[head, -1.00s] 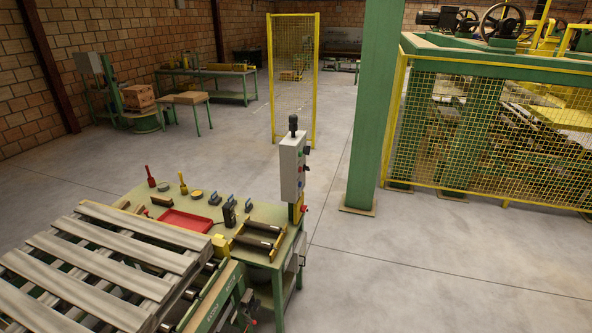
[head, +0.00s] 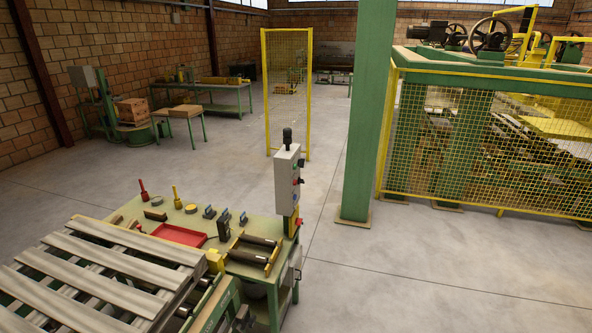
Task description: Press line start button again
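A grey control box (head: 287,180) stands upright at the right end of the green workbench, with a dark lamp or knob on top. Several small buttons show on its right-hand face, among them a red one (head: 296,181); I cannot tell which is the line start button. A red button on a yellow housing (head: 295,223) sits below the box. Neither of my grippers is in view.
The green bench (head: 260,208) holds a red tray (head: 179,235), red and yellow hand tools and black rollers. A slatted pallet (head: 95,270) lies at front left. A green column (head: 368,120) and yellow mesh fence (head: 480,150) stand to the right. The floor between is clear.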

